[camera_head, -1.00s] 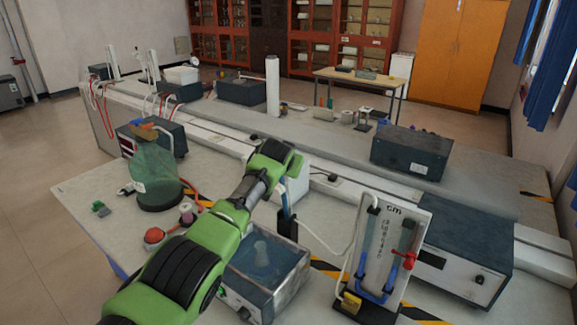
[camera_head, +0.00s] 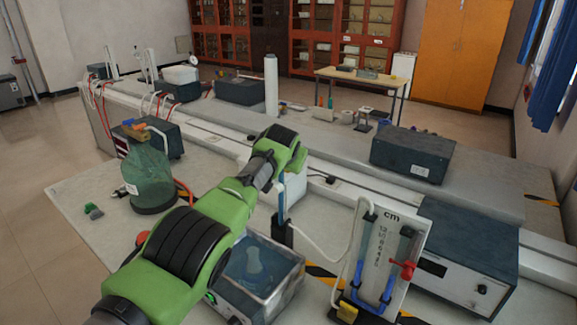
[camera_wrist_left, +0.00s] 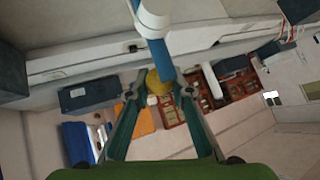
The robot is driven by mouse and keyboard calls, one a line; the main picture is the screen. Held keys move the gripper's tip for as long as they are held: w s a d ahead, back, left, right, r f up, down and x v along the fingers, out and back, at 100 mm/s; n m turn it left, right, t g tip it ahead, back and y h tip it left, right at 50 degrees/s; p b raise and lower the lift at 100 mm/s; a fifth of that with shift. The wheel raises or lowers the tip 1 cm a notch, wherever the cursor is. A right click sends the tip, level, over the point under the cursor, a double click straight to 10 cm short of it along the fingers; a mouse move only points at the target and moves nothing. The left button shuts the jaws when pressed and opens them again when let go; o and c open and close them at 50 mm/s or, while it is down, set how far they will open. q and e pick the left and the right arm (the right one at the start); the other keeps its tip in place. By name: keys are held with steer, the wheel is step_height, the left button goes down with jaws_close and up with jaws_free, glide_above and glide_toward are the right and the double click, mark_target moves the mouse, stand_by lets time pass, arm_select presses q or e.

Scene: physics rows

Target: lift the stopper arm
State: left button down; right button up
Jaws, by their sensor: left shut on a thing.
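In the left wrist view a blue bar (camera_wrist_left: 158,55) with a white cylindrical piece (camera_wrist_left: 153,18) runs down to a round yellow knob (camera_wrist_left: 160,83). I take this bar to be the stopper arm. My left gripper (camera_wrist_left: 160,92) is shut on the yellow knob, with one finger on each side. In the head view my green left arm covers the gripper and the knob. A blue upright bar (camera_head: 282,200) shows below the wrist, above a dark block (camera_head: 283,232). My right gripper is in neither view.
A glass-walled bath (camera_head: 256,270) stands below my arm. A panel with a blue tube and scale (camera_head: 390,250) is at the right, beside a dark instrument box (camera_head: 470,250). A green glass jar (camera_head: 149,175) stands at the left.

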arm_select(q)
steer(key=shift+s+d+f, duration=0.15)
steer(key=shift+s+f, duration=0.1)
steer(key=shift+f, duration=0.4)
steer(key=c, duration=1.8)
jaws_free()
steer(key=shift+w+d+r, duration=0.1)
steer(key=shift+w+r, duration=0.05)
steer(key=shift+r, duration=0.2)
steer(key=shift+r, duration=0.15)
steer(key=shift+r, duration=0.1)
